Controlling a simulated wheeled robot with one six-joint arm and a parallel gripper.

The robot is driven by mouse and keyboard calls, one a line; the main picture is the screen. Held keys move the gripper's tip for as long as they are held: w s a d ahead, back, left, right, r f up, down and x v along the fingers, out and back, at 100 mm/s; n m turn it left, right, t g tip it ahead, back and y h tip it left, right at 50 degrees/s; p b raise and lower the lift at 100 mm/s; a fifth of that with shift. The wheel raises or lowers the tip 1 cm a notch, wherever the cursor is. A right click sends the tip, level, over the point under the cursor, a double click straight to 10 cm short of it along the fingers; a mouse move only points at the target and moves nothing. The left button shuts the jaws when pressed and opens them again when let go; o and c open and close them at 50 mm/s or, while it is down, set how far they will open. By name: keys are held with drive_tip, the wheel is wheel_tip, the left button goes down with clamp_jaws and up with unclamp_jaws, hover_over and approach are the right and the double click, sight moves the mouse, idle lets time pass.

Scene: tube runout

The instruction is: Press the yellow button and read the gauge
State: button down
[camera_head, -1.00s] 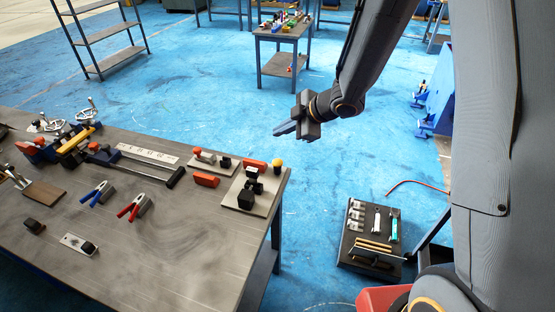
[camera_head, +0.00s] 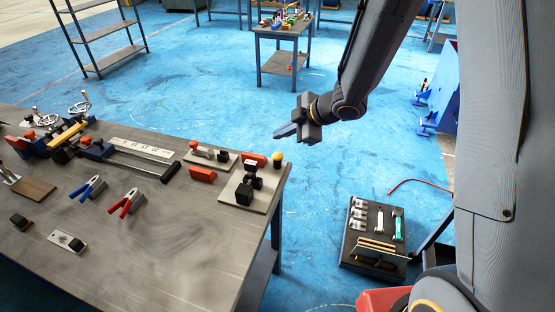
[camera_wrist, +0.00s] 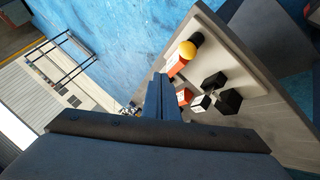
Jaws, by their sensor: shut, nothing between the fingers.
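The yellow button (camera_head: 277,156) is a small yellow dome on a dark base at the far right corner of the workbench (camera_head: 180,240). It also shows in the wrist view (camera_wrist: 187,49), just right of my fingers. My gripper (camera_head: 276,134) is shut and empty, in the air beyond the bench's far edge and above the button's height in the head view. In the wrist view its closed fingers (camera_wrist: 162,78) point toward the bench corner, apart from the button. I cannot make out a gauge for certain; a small fixture with black blocks (camera_head: 246,185) stands on a plate beside the button.
Orange blocks (camera_head: 203,174), red-handled pliers (camera_head: 126,203), blue-handled pliers (camera_head: 89,188) and a long black-handled tool (camera_head: 140,160) lie on the bench. A black tool tray (camera_head: 350,239) stands at the right. Blue floor lies open beyond the bench.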

sight(281, 156)
drive_tip(key=shift+f+b, duration=1.8)
drive_tip(key=shift+f, duration=0.55)
drive_tip(key=shift+f, duration=0.15)
drive_tip(key=shift+f, duration=0.25)
drive_tip(key=shift+f+b, duration=0.6)
drive_tip(key=shift+f, duration=0.05)
idle(0.9)
drive_tip(key=shift+r, duration=0.1)
drive_tip(key=shift+r+p, duration=1.05)
drive_tip(key=shift+p, duration=0.15)
wheel_tip(281, 156, up, 5)
drive_tip(key=p, duration=0.5)
